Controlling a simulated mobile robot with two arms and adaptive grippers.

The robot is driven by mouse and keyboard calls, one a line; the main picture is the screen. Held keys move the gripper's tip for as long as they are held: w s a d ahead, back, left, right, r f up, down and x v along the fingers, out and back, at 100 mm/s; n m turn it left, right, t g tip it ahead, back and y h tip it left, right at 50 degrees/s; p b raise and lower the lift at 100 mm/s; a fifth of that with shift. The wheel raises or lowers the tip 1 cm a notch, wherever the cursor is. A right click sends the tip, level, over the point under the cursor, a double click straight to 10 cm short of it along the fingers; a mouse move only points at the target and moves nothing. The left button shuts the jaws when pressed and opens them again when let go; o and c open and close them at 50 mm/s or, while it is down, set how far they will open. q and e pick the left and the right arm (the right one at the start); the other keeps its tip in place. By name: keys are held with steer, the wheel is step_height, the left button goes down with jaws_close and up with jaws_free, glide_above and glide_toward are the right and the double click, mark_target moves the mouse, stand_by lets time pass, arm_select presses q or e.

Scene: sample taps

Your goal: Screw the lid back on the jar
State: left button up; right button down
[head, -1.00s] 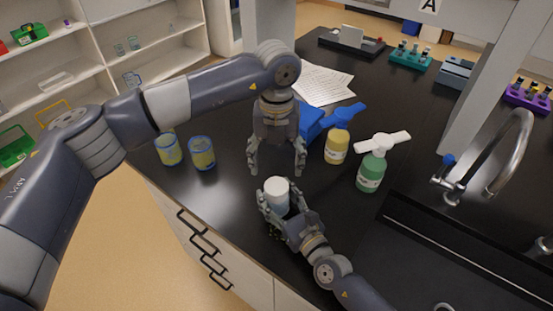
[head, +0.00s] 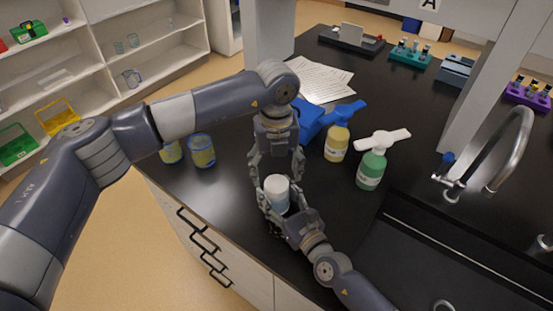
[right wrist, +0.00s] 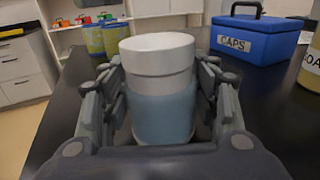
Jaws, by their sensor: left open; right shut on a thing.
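The jar, with a pale blue band, stands upright in my right gripper (head: 288,208); it also shows in the right wrist view (right wrist: 164,117). The white lid (head: 276,185) sits on top of the jar, with a seam below it in the right wrist view (right wrist: 158,53). I cannot tell whether it is tight. My right gripper's fingers are shut around the jar's sides. My left gripper (head: 277,168) points down, open and empty, with its fingertips close to the lid in the head view. The right wrist view shows no part of the left gripper.
Two yellow-and-blue jars (head: 202,151) stand at the left counter edge. A blue CAPS box (right wrist: 256,40), a yellow bottle (head: 336,146) and a green bottle (head: 371,169) stand to the right. The sink (head: 470,255) and tap (head: 511,150) lie farther right.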

mark_target(276, 183)
arm_select(q)
steer(key=shift+f, duration=2)
steer(key=shift+c, duration=0.2)
steer(key=c, duration=1.1)
steer(key=m, duration=0.4)
steer(key=shift+m, duration=0.4)
steer(key=m, duration=0.6)
steer(key=shift+m, duration=0.3)
steer(key=m, duration=0.4)
steer(key=shift+m, duration=0.3)
steer(key=m, duration=0.5)
steer(key=o, duration=1.1)
steer(key=shift+o, duration=0.2)
